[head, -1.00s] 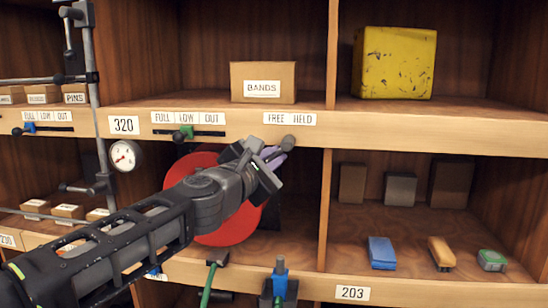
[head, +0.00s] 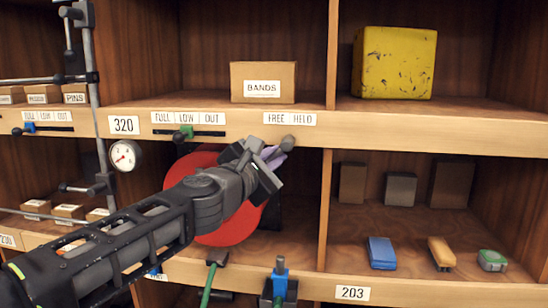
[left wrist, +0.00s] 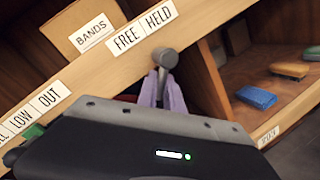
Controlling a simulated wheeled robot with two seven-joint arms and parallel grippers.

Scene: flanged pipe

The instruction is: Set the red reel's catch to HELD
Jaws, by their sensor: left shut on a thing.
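The red reel (head: 232,222) is a large red disc in the bay under the shelf edge, partly hidden behind my left arm. Its catch (head: 288,143) is a grey round-ended lever below the FREE and HELD label (head: 290,119). In the head view its end sits near the middle of the two words. The catch (left wrist: 165,57) also shows in the left wrist view, below the label, between the two words. My left gripper (head: 273,157) is at the catch from below, its pale purple fingers (left wrist: 162,92) shut on it. My right gripper is not in view.
A BANDS box (head: 262,82) and a yellow block (head: 394,62) stand on the upper shelf. A wooden divider (head: 324,210) rises just right of my gripper.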

